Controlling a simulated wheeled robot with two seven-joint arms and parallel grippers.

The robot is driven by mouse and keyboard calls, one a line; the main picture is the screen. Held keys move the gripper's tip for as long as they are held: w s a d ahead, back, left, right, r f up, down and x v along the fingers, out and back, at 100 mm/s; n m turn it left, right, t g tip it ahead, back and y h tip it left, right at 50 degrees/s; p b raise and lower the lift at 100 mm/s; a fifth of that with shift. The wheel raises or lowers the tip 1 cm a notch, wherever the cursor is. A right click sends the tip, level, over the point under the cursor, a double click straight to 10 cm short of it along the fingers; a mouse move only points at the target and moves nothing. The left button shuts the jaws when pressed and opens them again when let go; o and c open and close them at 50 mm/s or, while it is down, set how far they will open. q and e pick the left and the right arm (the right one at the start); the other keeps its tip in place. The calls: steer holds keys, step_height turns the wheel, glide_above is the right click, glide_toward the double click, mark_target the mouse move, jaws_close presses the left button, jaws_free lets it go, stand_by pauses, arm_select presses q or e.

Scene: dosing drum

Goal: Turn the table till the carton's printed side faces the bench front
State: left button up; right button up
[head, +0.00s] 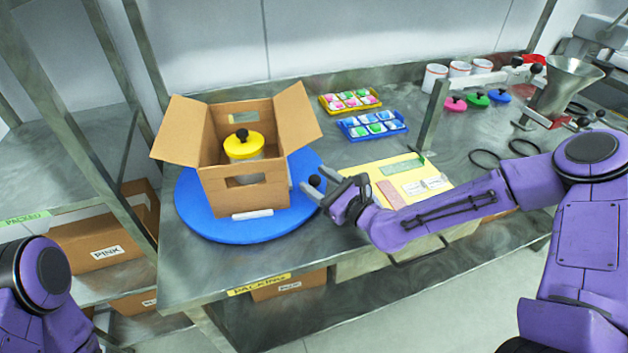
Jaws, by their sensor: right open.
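The open cardboard carton (217,195) stands on the round blue turntable (195,215) at the left of the bench. Its flaps are spread and a jar with a yellow lid (243,146) sits inside. The carton's front wall shows a handle slot and no print that I can make out; its other outer walls are mostly hidden. A white strip (252,214) lies at the carton's front foot. A dark round knob (314,181) shows at the turntable's right edge. My right gripper (318,188) is open at this knob; I cannot tell whether it touches. My left gripper is out of view.
Right of the turntable lie a yellow mat (424,173) with cards, a yellow tray (350,106) and a blue tray (345,130). A metal post (432,117), coloured lids, white cups and a hopper (563,88) stand farther right.

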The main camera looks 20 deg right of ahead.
steer(key=shift+w+a+r, duration=0.1)
steer(key=shift+w+a, duration=0.25)
steer(key=shift+w, duration=0.1)
jaws_close()
